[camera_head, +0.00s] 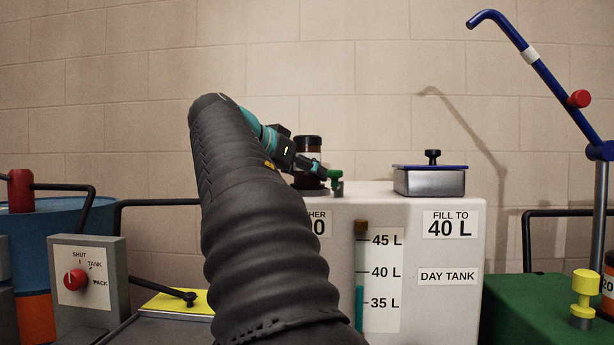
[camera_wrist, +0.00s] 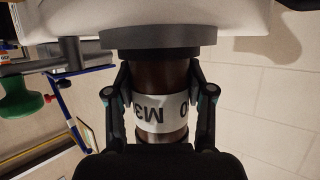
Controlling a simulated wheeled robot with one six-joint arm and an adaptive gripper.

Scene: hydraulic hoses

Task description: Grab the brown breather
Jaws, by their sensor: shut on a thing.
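The brown breather (camera_head: 303,180) stands upright on top of the white day tank (camera_head: 430,300), with a dark cap and a white label. In the wrist view, which is turned upside down, the breather (camera_wrist: 152,76) fills the middle. Its label there reads in part "M3" and "0". A wide dark collar (camera_wrist: 160,39) lies between it and the white tank surface. My gripper (camera_wrist: 160,88) is shut on the breather, with one finger on each side of its body. In the head view my own dark arm hides part of the gripper.
A green-handled valve (camera_head: 335,176) stands close beside the breather. A metal box with a blue lid (camera_head: 430,180) sits farther right on the tank. A blue bent pipe (camera_head: 545,75) rises at right. A selector box (camera_head: 85,280) stands at left.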

